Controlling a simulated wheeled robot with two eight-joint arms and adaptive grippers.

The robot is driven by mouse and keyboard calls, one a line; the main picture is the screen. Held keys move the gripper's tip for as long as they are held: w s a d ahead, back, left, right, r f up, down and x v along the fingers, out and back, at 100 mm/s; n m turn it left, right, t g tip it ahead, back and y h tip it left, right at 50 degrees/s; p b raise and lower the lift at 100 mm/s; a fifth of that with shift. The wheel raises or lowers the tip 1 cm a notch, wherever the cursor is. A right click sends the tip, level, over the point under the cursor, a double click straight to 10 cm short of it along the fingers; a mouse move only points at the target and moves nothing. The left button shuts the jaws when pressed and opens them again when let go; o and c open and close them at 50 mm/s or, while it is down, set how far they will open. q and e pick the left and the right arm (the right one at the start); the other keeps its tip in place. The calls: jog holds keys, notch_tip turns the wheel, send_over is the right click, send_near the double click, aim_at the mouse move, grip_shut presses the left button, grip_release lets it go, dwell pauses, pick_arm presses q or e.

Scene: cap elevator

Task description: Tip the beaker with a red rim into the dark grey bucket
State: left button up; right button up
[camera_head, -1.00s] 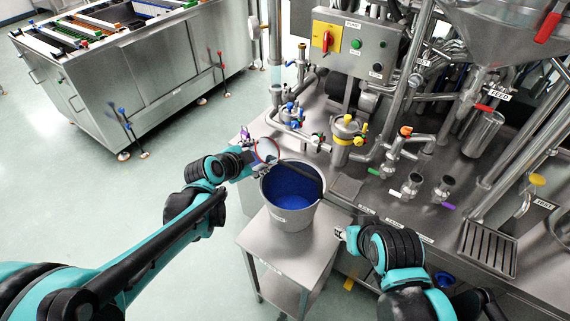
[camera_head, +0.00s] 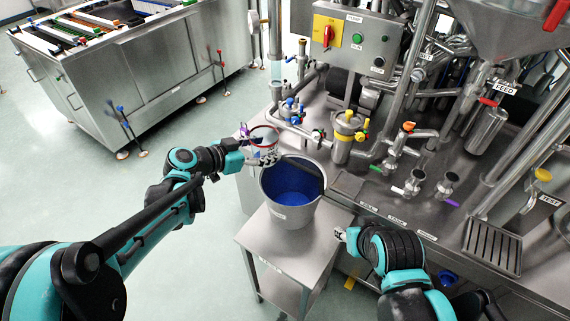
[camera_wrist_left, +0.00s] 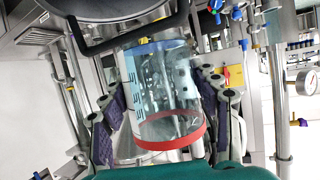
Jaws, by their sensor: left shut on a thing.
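The clear beaker with a red rim (camera_head: 264,131) is in my left gripper (camera_head: 264,157), beside the bucket's far left rim. In the left wrist view the beaker (camera_wrist_left: 165,90) sits between two purple-padded fingers (camera_wrist_left: 160,110), with its red rim toward the camera. It has dark marks and a bluish tint at the end away from the rim; I cannot tell whether that is liquid. In the head view the rim faces up. The grey bucket (camera_head: 289,217) shows a blue inside. My right gripper (camera_head: 345,236) is right of the bucket, its fingers mostly hidden.
The bucket stands on a small steel table (camera_head: 288,255) with bare top in front. A steel machine with pipes, valves and a control box (camera_head: 354,42) stands behind and to the right. A steel cabinet (camera_head: 140,80) is at the back left, with open floor between.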

aim_at(266, 152)
pick_arm(q)
jog(key=shift+r, duration=0.1)
jog(key=shift+d, duration=0.1)
dwell(0.3)
jog(key=shift+s+r, duration=0.1)
jog(key=shift+s, duration=0.15)
jog(key=s+r+p, duration=0.1)
jog(key=s, duration=0.1)
jog(key=s+r+p, duration=0.1)
jog(key=shift+s+r+p, duration=0.2)
jog(key=shift+s+p, duration=0.15)
jog(key=shift+p, duration=0.05)
jog(key=shift+s+r, duration=0.15)
jog(key=shift+s, duration=0.3)
